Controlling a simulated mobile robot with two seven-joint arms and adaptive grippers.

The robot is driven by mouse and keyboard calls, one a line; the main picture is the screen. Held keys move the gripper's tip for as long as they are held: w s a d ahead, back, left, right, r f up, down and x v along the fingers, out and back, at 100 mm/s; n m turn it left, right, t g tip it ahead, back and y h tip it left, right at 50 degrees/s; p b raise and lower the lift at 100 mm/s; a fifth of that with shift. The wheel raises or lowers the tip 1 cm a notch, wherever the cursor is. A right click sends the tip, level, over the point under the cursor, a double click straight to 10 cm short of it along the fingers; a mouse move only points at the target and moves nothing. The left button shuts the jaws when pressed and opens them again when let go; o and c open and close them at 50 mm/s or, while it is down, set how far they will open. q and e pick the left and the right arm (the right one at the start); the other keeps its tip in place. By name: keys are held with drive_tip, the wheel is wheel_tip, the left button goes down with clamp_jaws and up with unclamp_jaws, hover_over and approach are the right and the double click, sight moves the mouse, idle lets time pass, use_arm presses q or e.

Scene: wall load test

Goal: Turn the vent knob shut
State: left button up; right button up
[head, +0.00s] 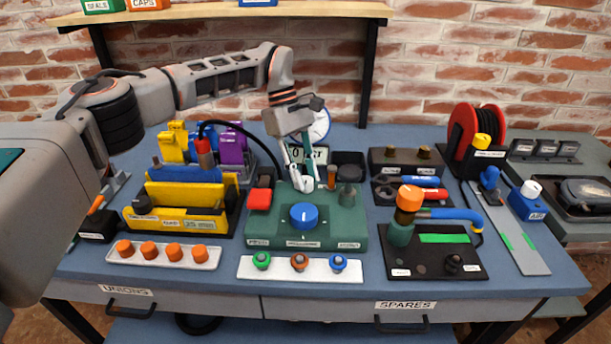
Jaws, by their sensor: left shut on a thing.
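A green block (345,230) stands in the middle of the bench. It carries a big blue knob (304,216) with a white mark at the front, a red square piece (260,199) at the left and a dark round knob (348,193) at the right. My left gripper (304,183) reaches down behind the blue knob, shut on a small pale knob (303,186) at the back of the block. The fingers hide part of this knob. Its label is not readable, so I cannot tell for certain that it is the vent knob. My right gripper is out of view.
A round gauge (320,126) stands behind the block. A yellow rack (180,217) is at the left, below my arm. A black base (433,253) with an orange-topped valve (410,197) and a red reel (464,128) are at the right. Strips with small knobs lie in front.

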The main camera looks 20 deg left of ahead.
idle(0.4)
use_arm(q)
drive_tip(key=o, duration=1.1)
drive_tip(key=v, duration=1.2)
